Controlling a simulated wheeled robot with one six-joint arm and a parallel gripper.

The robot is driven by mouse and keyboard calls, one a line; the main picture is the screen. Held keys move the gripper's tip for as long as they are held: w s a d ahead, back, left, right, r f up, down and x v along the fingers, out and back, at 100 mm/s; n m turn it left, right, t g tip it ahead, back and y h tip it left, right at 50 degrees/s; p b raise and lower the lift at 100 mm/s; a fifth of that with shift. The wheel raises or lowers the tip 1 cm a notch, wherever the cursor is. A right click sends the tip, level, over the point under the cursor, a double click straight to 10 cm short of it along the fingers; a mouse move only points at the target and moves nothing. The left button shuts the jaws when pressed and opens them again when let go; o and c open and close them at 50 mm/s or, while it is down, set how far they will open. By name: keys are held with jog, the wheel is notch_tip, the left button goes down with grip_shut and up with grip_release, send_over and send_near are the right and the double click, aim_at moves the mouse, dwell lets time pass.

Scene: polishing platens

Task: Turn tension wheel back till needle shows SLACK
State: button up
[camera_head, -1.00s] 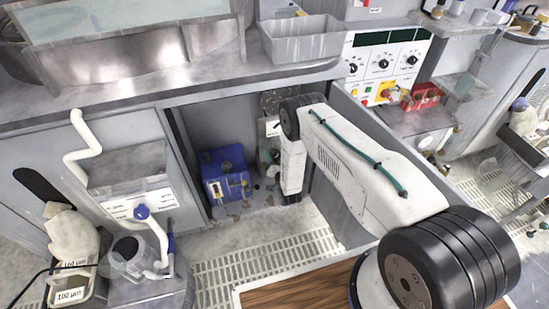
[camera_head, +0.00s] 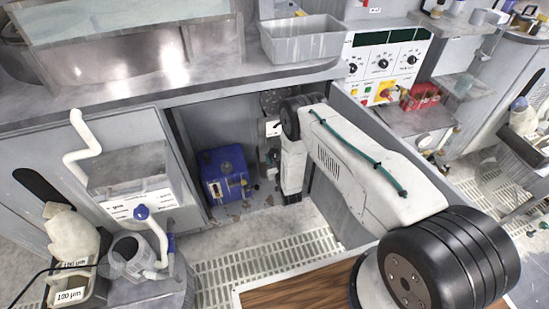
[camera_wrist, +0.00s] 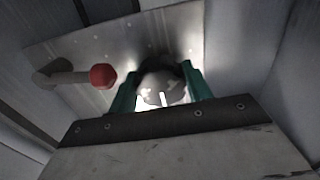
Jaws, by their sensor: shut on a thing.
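In the wrist view my gripper (camera_wrist: 158,90) has its two green fingers on either side of a round, worn grey wheel (camera_wrist: 160,84) with a white mark at its lower edge. The fingers are shut on it. The wheel sits in front of a metal plate (camera_wrist: 125,42). In the head view my gripper is down in the open cabinet bay and mostly hidden by my own arm. No needle or SLACK marking is readable in either view.
A lever with a red ball (camera_wrist: 103,76) sticks out just left of the wheel. Grey walls close in on both sides. A blue box (camera_head: 224,174) stands on the bay floor. An open cabinet door (camera_head: 345,200) is beside my arm.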

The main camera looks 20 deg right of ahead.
jog(key=shift+n, duration=0.6)
jog(key=o, duration=0.7)
jog(key=shift+s, duration=0.1)
jog(key=s, duration=0.7)
jog(key=shift+s, duration=0.3)
jog(key=shift+f, duration=0.1)
